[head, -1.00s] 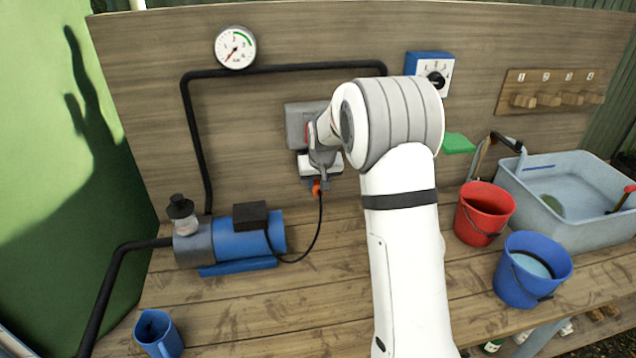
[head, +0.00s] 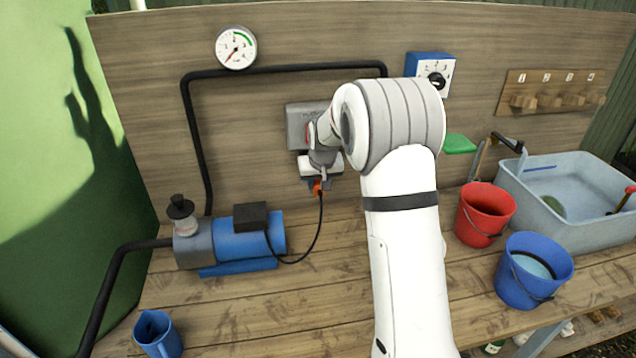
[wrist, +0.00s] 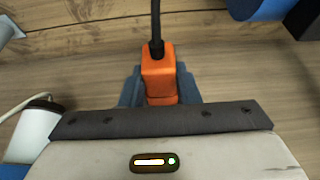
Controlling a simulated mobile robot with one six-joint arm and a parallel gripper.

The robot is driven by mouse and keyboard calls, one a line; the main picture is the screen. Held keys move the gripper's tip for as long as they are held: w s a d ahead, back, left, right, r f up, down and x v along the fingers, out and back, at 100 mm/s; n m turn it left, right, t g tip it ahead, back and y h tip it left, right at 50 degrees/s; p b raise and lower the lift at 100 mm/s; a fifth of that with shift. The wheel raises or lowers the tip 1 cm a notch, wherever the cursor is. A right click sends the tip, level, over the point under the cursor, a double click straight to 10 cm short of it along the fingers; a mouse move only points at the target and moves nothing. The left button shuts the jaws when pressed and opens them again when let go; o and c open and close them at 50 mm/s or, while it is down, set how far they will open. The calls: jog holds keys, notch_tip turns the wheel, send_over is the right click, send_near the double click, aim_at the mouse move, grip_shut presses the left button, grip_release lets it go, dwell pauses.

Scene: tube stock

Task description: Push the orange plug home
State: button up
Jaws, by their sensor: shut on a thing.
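The orange plug (wrist: 159,80) fills the middle of the wrist view, with a black cable leaving its end at the top. My gripper (wrist: 160,92) is shut on it, with blue-grey pieces on both sides of the plug that look like my fingers. In the head view, the plug (head: 317,187) is a small orange patch under my gripper (head: 322,181), in front of the wooden back panel. A little blue shows beside it. The socket cannot be made out, and how deep the plug sits in anything is hidden.
A blue pump (head: 235,238) stands at left on the bench, with the plug's black cable running to it. A grey box (head: 303,125) is on the back panel behind my wrist. Red (head: 484,212) and blue (head: 533,270) buckets and a basin (head: 572,225) stand at right.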

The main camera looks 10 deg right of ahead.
jog(key=shift+w, duration=0.55)
dwell(1.0)
jog(key=o, duration=1.1)
jog(key=shift+r, duration=0.1)
jog(key=b+v, duration=0.1)
jog(key=v, duration=0.6)
jog(key=shift+s+r, duration=0.25)
jog(key=shift+r, duration=0.05)
